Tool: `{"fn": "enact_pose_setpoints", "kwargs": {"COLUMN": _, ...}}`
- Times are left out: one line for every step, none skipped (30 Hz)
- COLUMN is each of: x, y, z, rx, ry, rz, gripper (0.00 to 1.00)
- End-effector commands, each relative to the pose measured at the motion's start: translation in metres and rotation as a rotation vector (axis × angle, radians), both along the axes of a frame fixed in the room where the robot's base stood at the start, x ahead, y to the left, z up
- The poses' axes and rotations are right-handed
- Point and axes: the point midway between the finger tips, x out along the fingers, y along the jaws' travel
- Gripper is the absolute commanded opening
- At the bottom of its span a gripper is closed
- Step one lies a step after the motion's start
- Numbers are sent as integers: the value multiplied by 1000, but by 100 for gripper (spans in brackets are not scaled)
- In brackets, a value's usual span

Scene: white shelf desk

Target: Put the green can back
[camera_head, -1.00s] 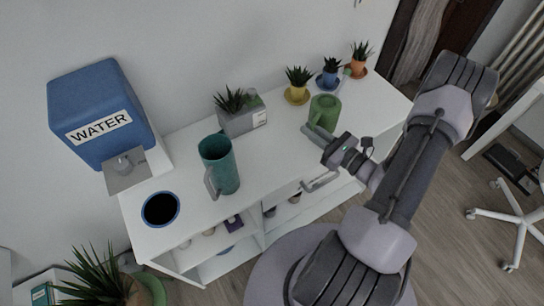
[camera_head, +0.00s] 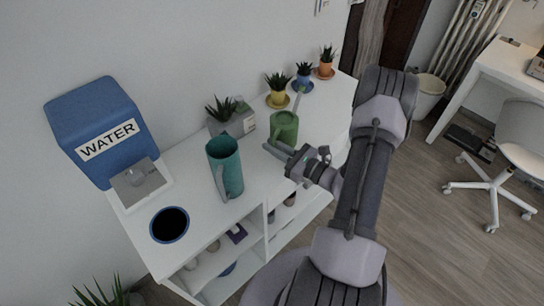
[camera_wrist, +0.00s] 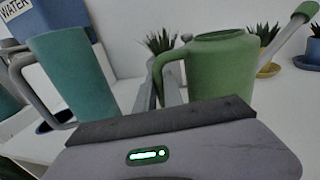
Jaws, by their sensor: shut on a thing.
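The green can (camera_head: 284,128) is a watering can with a long spout, over the right half of the white shelf desk's top. In the wrist view the green can (camera_wrist: 225,68) looks upright, with its handle on the left and its spout rising to the right. My gripper (camera_head: 278,151) is at the can's near side. In the wrist view my gripper (camera_wrist: 160,97) is shut on the can's handle. The can's base is hidden there, and I cannot tell whether it touches the desk top.
A teal pitcher (camera_head: 225,167) stands left of the can. A grey planter (camera_head: 233,121) is behind. Yellow (camera_head: 277,99), blue (camera_head: 303,80) and orange (camera_head: 326,68) plant pots line the back right. A blue water dispenser (camera_head: 100,125) and a round dark opening (camera_head: 170,224) are left.

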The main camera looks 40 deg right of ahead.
Motion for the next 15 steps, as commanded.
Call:
{"fn": "enact_pose_setpoints", "kwargs": {"x": 4, "y": 1, "z": -2, "rx": -1, "ry": -1, "rz": 1, "gripper": 0}}
{"fn": "enact_pose_setpoints", "kwargs": {"x": 6, "y": 1, "z": -5, "rx": -1, "ry": -1, "rz": 1, "gripper": 0}}
{"fn": "enact_pose_setpoints", "kwargs": {"x": 6, "y": 1, "z": -10, "rx": 0, "ry": -1, "rz": 0, "gripper": 0}}
{"fn": "enact_pose_setpoints", "kwargs": {"x": 6, "y": 1, "z": -16, "rx": 1, "ry": 0, "rz": -1, "gripper": 0}}
{"fn": "enact_pose_setpoints", "kwargs": {"x": 6, "y": 1, "z": -23, "rx": 1, "ry": 0, "rz": -1, "gripper": 0}}
{"fn": "enact_pose_setpoints", "kwargs": {"x": 6, "y": 1, "z": -32, "rx": 1, "ry": 0, "rz": -1, "gripper": 0}}
{"fn": "enact_pose_setpoints", "kwargs": {"x": 6, "y": 0, "z": -36, "rx": 1, "ry": 0, "rz": -1, "gripper": 0}}
{"fn": "enact_pose_setpoints", "kwargs": {"x": 6, "y": 0, "z": -39, "rx": 1, "ry": 0, "rz": -1, "gripper": 0}}
{"fn": "enact_pose_setpoints", "kwargs": {"x": 6, "y": 0, "z": -38, "rx": 0, "ry": -1, "rz": -1, "gripper": 0}}
{"fn": "enact_pose_setpoints", "kwargs": {"x": 6, "y": 0, "z": -36, "rx": 0, "ry": -1, "rz": -1, "gripper": 0}}
{"fn": "enact_pose_setpoints", "kwargs": {"x": 6, "y": 0, "z": -35, "rx": 0, "ry": -1, "rz": -1, "gripper": 0}}
{"fn": "enact_pose_setpoints", "kwargs": {"x": 6, "y": 0, "z": -35, "rx": 0, "ry": -1, "rz": -1, "gripper": 0}}
{"fn": "enact_pose_setpoints", "kwargs": {"x": 6, "y": 0, "z": -35, "rx": 0, "ry": -1, "rz": -1, "gripper": 0}}
{"fn": "enact_pose_setpoints", "kwargs": {"x": 6, "y": 0, "z": -35, "rx": 0, "ry": -1, "rz": -1, "gripper": 0}}
{"fn": "enact_pose_setpoints", "kwargs": {"x": 6, "y": 0, "z": -36, "rx": 0, "ry": -1, "rz": -1, "gripper": 0}}
